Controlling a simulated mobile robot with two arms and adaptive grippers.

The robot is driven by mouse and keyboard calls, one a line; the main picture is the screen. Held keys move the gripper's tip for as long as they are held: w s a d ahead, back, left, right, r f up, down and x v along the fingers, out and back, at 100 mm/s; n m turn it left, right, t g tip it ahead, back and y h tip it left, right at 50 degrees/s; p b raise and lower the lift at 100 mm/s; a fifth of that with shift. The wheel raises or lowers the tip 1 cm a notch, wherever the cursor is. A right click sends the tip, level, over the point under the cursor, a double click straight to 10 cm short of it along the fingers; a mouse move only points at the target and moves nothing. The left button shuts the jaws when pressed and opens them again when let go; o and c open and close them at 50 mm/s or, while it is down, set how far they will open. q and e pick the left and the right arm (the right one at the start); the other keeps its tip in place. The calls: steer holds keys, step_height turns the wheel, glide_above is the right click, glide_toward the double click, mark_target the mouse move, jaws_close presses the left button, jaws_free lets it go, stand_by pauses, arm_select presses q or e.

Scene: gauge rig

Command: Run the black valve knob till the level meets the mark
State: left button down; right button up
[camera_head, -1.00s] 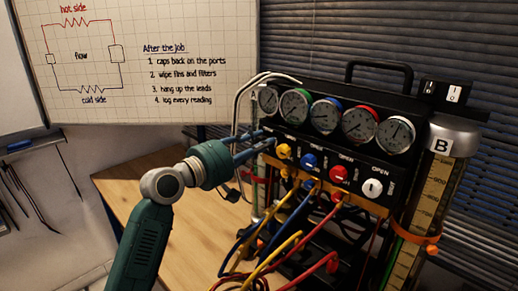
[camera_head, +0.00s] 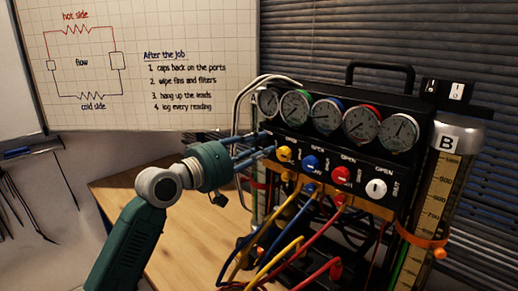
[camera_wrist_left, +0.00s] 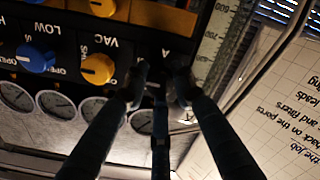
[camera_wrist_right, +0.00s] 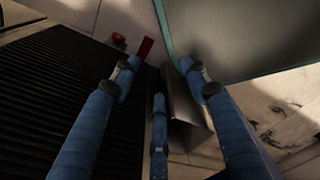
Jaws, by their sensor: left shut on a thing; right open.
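My left gripper (camera_head: 268,144) reaches the left end of the black manifold panel (camera_head: 362,168), left of the yellow knob (camera_head: 284,154). In the left wrist view its fingers (camera_wrist_left: 160,86) are closed in beside the yellow VAC knob (camera_wrist_left: 97,69). The black valve knob lies between the fingertips and is mostly hidden by them, dark on dark. Glass cylinder B (camera_head: 437,195) stands at the right with a scale and an orange band (camera_head: 424,243). Cylinder A (camera_wrist_left: 212,50) shows partly in the left wrist view; its liquid level is not clear. My right gripper (camera_wrist_right: 160,68) is open and empty.
Blue (camera_head: 310,163), red (camera_head: 341,175) and white (camera_head: 376,188) knobs sit along the panel below several gauges (camera_head: 325,116). Yellow, blue and red hoses (camera_head: 300,235) hang in front. The wooden bench (camera_head: 185,245) is clear at left.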

stand_by(0.3)
arm_select(q)
steer(key=c, duration=1.4)
jaws_free()
steer(key=shift+a, duration=0.15)
steer(key=v, duration=1.2)
